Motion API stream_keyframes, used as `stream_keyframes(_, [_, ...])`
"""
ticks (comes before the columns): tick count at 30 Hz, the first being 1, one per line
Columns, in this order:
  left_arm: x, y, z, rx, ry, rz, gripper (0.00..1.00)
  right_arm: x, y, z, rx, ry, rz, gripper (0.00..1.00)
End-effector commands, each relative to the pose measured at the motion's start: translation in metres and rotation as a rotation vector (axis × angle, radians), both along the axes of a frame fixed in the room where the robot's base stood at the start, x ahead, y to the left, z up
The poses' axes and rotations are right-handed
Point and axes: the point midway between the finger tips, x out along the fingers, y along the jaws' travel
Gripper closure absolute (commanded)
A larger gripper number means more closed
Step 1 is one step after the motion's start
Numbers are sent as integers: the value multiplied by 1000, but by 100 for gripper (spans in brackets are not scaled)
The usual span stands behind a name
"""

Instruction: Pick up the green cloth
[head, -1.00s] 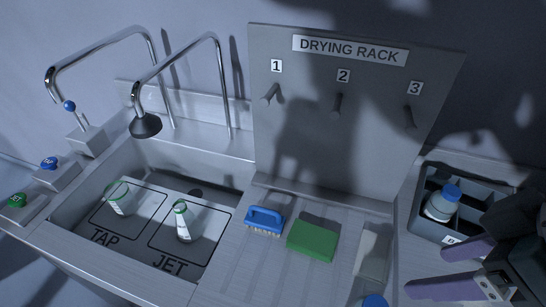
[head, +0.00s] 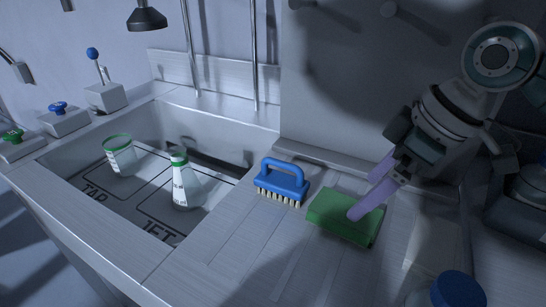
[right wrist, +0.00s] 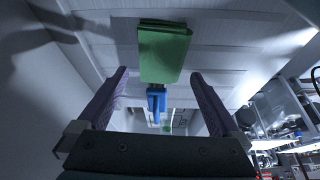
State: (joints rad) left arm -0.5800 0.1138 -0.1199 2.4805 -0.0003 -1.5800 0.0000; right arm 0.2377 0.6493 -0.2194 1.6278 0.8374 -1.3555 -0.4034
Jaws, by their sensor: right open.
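The green cloth (head: 336,222) is a folded, flat block lying on the ribbed counter right of the sink. My right gripper (head: 366,195) is at the cloth, with one purple finger overlapping its right part in the head view. In the right wrist view the fingers (right wrist: 160,76) are spread wide with nothing between their tips, and the cloth (right wrist: 163,52) appears just beyond them, centred in the gap. I cannot tell whether a finger touches it. My left gripper is not in view.
A blue brush (head: 284,183) stands just left of the cloth. The sink (head: 103,222) holds a beaker (head: 120,155) and a flask (head: 184,185). A blue-capped bottle (head: 456,290) is at the front right. A grey backboard (head: 335,100) rises behind the counter.

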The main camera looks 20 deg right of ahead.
Motion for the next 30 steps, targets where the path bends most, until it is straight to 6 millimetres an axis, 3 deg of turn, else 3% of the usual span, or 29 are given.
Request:
stream_keyframes(12, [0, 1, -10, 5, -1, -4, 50, 17, 13, -50, 0, 0, 0, 0])
stream_keyframes(21, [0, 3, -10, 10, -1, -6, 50, 19, 14, -55, -3, -1, 2, 0])
stream_keyframes(30, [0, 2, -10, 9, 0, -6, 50, 18, 14, -55, -3, -1, 1, 31])
